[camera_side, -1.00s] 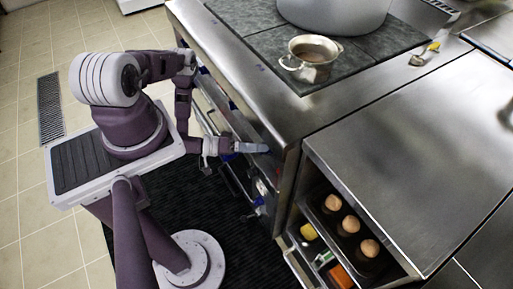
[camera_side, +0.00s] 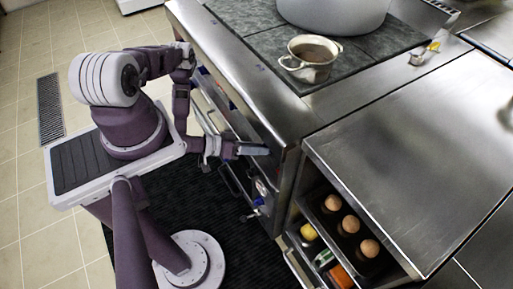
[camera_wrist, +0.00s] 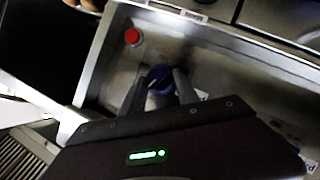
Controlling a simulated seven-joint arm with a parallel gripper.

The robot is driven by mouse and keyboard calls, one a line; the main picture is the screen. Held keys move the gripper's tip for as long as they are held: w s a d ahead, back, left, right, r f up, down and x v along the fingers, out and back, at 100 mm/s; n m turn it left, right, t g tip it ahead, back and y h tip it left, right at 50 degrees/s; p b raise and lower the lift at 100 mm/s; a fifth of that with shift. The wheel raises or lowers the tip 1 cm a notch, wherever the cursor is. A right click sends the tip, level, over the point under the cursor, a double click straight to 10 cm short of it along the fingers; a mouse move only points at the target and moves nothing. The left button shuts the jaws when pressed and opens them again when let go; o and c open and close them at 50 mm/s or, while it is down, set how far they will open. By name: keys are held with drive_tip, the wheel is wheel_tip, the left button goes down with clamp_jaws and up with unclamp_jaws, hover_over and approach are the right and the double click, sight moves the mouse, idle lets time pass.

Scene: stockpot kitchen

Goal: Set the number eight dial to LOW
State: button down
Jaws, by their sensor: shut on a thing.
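My gripper (camera_side: 254,149) is at the stove's front panel, reaching in from the left in the side view. In the wrist view, its two fingers (camera_wrist: 160,82) are shut on a blue dial (camera_wrist: 158,75), one on each side. The dial's number and pointer cannot be read, so I cannot tell its setting. In the side view, the fingers hide the held dial. Another blue dial (camera_side: 258,202) shows lower on the front.
A red button (camera_wrist: 132,36) is on the panel near the held dial. A small pot (camera_side: 311,62) and a large stockpot (camera_side: 335,12) stand on the stovetop. An open shelf (camera_side: 345,225) with eggs lies to the right. The steel counter (camera_side: 410,160) is clear.

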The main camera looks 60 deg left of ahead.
drive_tip(key=shift+d+r+m+g+y, duration=0.1)
drive_tip(key=shift+d+m+g+y, duration=0.1)
drive_tip(key=shift+m+y, duration=0.95)
drive_tip(key=shift+d+r+m+g+y, duration=0.1)
drive_tip(key=shift+d+m+g+y, duration=0.1)
drive_tip(key=shift+m+y, duration=0.95)
drive_tip(key=c, duration=0.9)
unclamp_jaws()
